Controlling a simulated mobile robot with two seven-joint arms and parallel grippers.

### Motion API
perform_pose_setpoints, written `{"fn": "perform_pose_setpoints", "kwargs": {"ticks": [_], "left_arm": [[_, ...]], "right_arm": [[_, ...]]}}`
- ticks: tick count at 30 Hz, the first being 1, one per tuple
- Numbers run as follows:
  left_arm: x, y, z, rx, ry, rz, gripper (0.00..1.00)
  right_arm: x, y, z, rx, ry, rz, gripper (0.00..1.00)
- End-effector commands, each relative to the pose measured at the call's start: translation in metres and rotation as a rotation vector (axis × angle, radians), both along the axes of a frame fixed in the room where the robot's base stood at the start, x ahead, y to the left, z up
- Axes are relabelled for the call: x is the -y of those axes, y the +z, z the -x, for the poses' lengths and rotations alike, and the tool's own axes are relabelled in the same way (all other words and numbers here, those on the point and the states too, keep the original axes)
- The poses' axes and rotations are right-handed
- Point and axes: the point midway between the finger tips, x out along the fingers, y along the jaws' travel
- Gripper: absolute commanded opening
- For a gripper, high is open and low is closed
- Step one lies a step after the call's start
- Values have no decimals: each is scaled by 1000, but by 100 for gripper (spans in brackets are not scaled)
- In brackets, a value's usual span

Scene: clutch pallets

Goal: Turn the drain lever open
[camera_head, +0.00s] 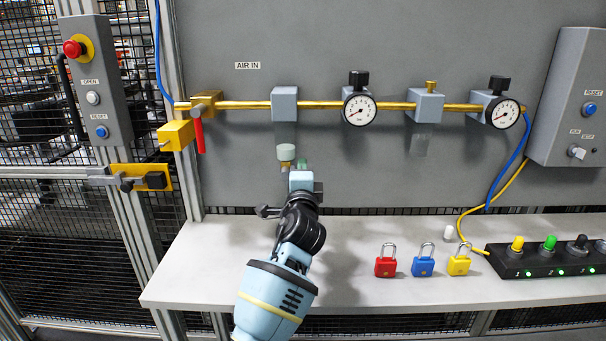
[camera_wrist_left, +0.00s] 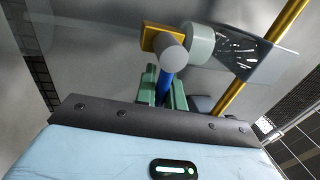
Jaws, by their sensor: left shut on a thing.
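The drain fitting hangs below the first grey block (camera_head: 284,97) on the air line, with a pale green cap (camera_head: 286,152) at the bowl's bottom. In the left wrist view the cap (camera_wrist_left: 199,43) joins a brass piece (camera_wrist_left: 157,38) and a grey round end (camera_wrist_left: 172,53). The blue drain lever (camera_wrist_left: 165,84) sits between the green fingers of my left gripper (camera_wrist_left: 164,88), which is shut on it. In the head view my left gripper (camera_head: 293,166) is just under the fitting and hides the lever. My right gripper is not in view.
A red-handled valve (camera_head: 199,136) is to the left on the brass pipe (camera_head: 320,104). Gauges (camera_head: 360,108) are to the right. Red (camera_head: 386,267), blue (camera_head: 423,267) and yellow (camera_head: 459,265) padlocks stand on the white bench (camera_head: 345,290), near a button strip (camera_head: 540,262).

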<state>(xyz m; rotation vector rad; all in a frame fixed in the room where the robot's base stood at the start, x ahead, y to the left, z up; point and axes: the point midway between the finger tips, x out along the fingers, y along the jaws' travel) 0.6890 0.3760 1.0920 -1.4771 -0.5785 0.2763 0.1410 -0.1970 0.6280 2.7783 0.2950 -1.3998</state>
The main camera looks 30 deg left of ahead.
Motion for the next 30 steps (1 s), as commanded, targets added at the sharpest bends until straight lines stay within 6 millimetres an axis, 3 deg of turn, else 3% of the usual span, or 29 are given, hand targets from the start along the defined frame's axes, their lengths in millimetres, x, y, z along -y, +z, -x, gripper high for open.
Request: {"fn": "perform_pose_setpoints", "kwargs": {"ticks": [12, 13, 18, 30], "left_arm": [[0, 1, 0, 5, -1, 8, 0], [0, 1, 0, 5, -1, 8, 13], [0, 1, 0, 4, -1, 7, 32], [5, -2, 7, 3, 0, 7, 32]], "right_arm": [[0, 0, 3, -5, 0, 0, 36], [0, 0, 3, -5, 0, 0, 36], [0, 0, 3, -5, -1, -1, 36], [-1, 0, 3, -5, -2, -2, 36]]}}
